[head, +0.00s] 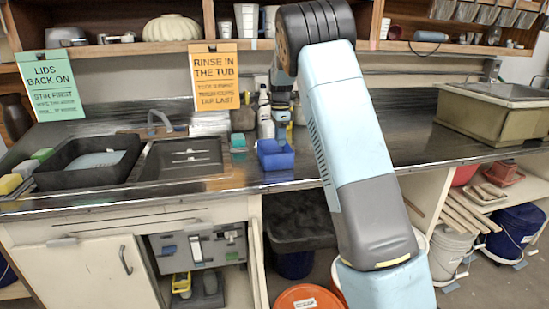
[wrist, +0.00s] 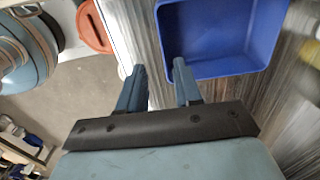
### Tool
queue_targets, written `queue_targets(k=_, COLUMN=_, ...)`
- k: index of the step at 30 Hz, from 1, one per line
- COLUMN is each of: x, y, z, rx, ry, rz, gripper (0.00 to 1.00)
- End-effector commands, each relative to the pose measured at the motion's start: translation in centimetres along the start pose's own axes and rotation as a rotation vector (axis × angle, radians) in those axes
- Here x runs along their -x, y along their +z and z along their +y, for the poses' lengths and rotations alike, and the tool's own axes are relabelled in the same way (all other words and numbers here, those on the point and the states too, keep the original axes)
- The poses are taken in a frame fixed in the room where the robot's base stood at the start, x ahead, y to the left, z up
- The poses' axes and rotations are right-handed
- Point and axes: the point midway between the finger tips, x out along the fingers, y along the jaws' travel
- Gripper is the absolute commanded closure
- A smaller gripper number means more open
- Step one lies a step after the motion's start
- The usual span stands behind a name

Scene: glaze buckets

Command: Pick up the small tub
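The small tub (head: 276,161) is a blue, open-topped box on the dark counter, near its front edge and right of the sink. In the wrist view the tub (wrist: 222,45) looks empty and fills the upper right. My gripper (wrist: 158,68) is open, with its two fingers apart and nothing seen between them. The right finger's tip overlaps the tub's near left corner in the picture; I cannot tell whether they touch. In the head view my gripper (head: 282,118) points down just above and behind the tub, partly hidden by my arm.
A black tub (head: 60,183) and a sink (head: 185,170) lie to the left. A large basin (head: 470,117) stands far right. Orange-lidded bucket (head: 308,298) is on the floor below.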

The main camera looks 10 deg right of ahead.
Motion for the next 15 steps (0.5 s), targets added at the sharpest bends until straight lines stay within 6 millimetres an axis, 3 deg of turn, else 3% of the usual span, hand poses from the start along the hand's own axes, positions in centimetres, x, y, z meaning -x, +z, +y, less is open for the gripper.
queue_targets(k=7, x=-4.0, y=0.0, z=0.0, rx=0.0, ry=0.001, rz=-0.001, gripper=0.66)
queue_targets(k=15, x=-5.4, y=0.0, z=-0.1, rx=0.0, ry=-0.001, rz=-0.001, gripper=0.66)
